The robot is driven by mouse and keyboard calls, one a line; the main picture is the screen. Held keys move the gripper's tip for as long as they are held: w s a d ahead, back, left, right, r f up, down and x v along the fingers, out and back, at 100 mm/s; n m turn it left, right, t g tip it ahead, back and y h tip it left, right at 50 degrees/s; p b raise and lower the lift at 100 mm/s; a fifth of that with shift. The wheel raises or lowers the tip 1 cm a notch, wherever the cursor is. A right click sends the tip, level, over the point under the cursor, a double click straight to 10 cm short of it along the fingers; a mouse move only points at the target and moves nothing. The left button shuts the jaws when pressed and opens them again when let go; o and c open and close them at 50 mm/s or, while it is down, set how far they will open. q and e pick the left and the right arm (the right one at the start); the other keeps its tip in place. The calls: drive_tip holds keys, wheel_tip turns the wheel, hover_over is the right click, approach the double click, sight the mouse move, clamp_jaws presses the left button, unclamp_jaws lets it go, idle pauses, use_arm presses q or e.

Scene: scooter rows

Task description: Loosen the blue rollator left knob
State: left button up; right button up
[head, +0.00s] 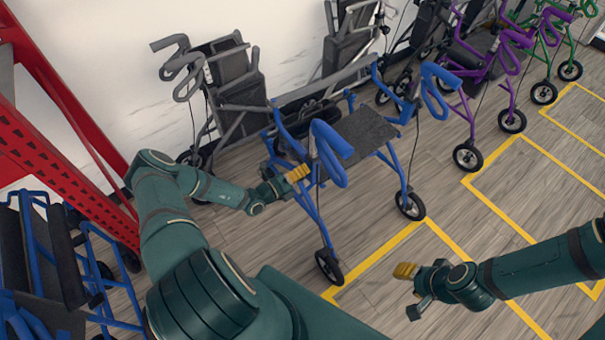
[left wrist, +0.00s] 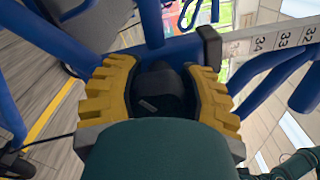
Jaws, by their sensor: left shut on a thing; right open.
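The blue rollator (head: 328,160) stands upright in the middle of the head view, with a dark seat (head: 362,133) and blue looped handles. My left gripper (head: 297,174) reaches its left side frame, at the upright below the handle. In the left wrist view the yellow fingers of my left gripper (left wrist: 160,90) are closed around a dark knob (left wrist: 160,88) on the blue frame tube. The knob is mostly hidden in the head view. My right gripper (head: 408,290) is open and empty, low over the floor at the right, apart from the rollator.
Grey rollators (head: 235,85) stand behind by the white wall. A purple rollator (head: 485,65) and a green one (head: 560,30) stand to the right. A red rack (head: 60,130) and folded blue frames (head: 50,260) are at the left. Yellow-lined floor at the right is clear.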

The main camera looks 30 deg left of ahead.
use_arm(q)
drive_tip(key=n, duration=0.1)
drive_tip(key=n+b, duration=0.1)
drive_tip(key=n, duration=0.2)
drive_tip(key=shift+s+a+f+n, duration=0.15)
drive_tip(key=shift+s+f+n, duration=0.05)
drive_tip(key=shift+f+n, duration=0.1)
drive_tip(key=shift+n+b, duration=0.75)
drive_tip(key=shift+n, duration=1.25)
drive_tip(key=o, duration=1.3)
drive_tip(key=shift+r, duration=0.1)
drive_tip(key=shift+c, duration=0.2)
drive_tip(key=v, duration=1.2)
